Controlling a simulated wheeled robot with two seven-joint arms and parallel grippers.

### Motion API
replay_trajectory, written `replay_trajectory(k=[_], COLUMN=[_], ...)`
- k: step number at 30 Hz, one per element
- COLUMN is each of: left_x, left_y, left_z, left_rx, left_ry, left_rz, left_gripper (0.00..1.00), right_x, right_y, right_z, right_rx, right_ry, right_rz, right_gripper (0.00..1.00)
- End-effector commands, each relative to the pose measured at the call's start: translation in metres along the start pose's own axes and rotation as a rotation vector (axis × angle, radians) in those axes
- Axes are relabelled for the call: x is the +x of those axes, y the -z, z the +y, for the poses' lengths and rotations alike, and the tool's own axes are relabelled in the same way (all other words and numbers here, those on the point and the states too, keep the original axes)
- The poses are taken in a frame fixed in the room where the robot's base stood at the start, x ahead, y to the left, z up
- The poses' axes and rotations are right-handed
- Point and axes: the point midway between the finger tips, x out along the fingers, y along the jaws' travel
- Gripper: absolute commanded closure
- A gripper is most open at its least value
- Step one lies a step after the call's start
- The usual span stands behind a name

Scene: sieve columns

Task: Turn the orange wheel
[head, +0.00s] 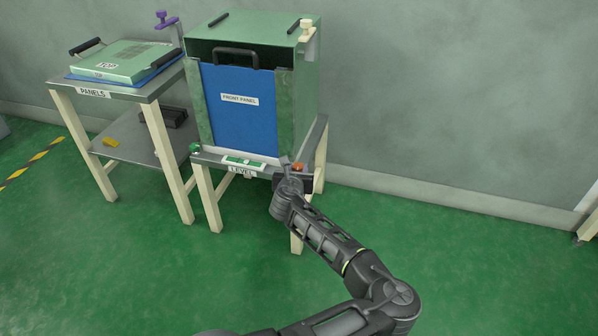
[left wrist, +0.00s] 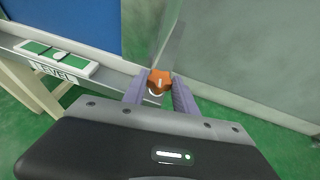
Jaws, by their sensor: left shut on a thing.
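The orange wheel (head: 298,167) is a small knob at the front right corner of the table under the blue-fronted cabinet. In the left wrist view the orange wheel (left wrist: 159,80) has a lobed rim and a white mark. My left gripper (head: 291,170) reaches it from the front. My right gripper is not in view.
A blue front panel (head: 238,122) closes the green cabinet (head: 305,90) above the wheel. A green knob (head: 194,148) sits at the table's left corner. A panels table (head: 92,93) stands to the left. The green floor in front is clear.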

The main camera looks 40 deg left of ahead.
Motion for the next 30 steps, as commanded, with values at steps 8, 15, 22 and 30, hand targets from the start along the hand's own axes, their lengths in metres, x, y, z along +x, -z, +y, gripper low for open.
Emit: replay_trajectory(k=[8,15,22,30], left_x=[0.0002,0.0006,0.0007,0.0006], left_y=[-0.0001,0.0006,0.0008,0.0005], left_z=[0.0030,0.0024,0.0022,0.0023], left_rx=[0.044,0.054,0.054,0.053], left_ry=[0.110,0.133,0.132,0.131], left_rz=[0.003,0.003,0.003,0.003], left_gripper=[1.00,1.00,1.00,0.45], right_x=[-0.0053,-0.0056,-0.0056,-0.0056], right_y=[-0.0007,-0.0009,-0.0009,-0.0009], right_z=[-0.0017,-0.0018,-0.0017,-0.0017], right_rx=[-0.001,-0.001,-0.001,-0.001], right_ry=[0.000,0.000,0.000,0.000], right_rz=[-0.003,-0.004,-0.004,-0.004], right_gripper=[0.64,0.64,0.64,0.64])
